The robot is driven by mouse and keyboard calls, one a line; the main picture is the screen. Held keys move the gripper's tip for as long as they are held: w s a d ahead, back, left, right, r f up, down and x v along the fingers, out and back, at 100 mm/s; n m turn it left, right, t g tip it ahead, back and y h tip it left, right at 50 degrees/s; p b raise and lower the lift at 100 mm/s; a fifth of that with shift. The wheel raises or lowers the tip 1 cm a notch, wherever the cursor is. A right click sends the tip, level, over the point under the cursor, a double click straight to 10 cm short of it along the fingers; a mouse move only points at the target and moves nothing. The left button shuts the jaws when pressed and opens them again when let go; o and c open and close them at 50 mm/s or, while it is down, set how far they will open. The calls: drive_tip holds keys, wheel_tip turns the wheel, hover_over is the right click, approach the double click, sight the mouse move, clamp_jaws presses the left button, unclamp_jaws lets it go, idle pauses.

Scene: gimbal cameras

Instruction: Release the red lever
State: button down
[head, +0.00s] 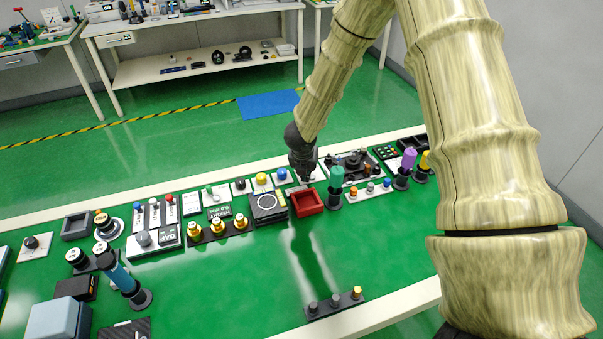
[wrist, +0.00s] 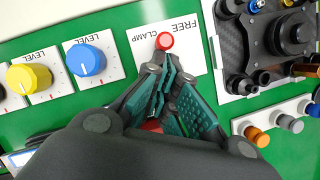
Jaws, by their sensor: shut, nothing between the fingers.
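The red lever (wrist: 166,41) shows as a round red knob on a white plate marked FREE and CLAMP (wrist: 203,55) in the wrist view. Its stem cannot be made out from above. My gripper (wrist: 169,73) is shut and empty, its fingertips just below the knob in the picture; I cannot tell whether they touch it. In the head view my gripper (head: 303,178) points down at the back of the green table, behind the red box, and hides the lever.
A red open box (head: 307,203) stands close in front of my gripper. A blue dial (wrist: 86,60) and a yellow dial (wrist: 29,77) are to the left. A black joystick panel (head: 353,163) and a teal-handled post (head: 336,179) are to the right. The middle front of the table is mostly clear.

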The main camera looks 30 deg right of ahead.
drive_tip(key=shift+w+f+m+g+h+b, duration=0.1)
drive_tip(key=shift+w+m+g+h+b, duration=0.2)
drive_tip(key=shift+m, duration=0.55)
drive_tip(key=shift+w+m+g+h+b, duration=0.2)
drive_tip(key=shift+m+b, duration=0.2)
drive_tip(key=shift+m, duration=0.45)
drive_tip(key=shift+w+d+m+g+b, duration=0.1)
drive_tip(key=shift+m+g+b, duration=0.25)
drive_tip(key=shift+m, duration=0.45)
drive_tip(key=shift+w+m+g+h+b, duration=0.15)
drive_tip(key=shift+m+g+h+b, duration=0.15)
drive_tip(key=shift+m, duration=0.5)
drive_tip(key=shift+s+d, duration=0.15)
drive_tip(key=shift+s, duration=0.05)
drive_tip(key=shift+s+d+b, duration=0.3)
drive_tip(key=shift+s, duration=0.2)
drive_tip(key=shift+r, duration=0.2)
drive_tip(key=p+v, duration=0.4)
drive_tip(key=v, duration=0.5)
drive_tip(key=shift+s+r, duration=0.35)
drive_tip(key=shift+r, duration=0.05)
drive_tip(key=shift+p, duration=0.35)
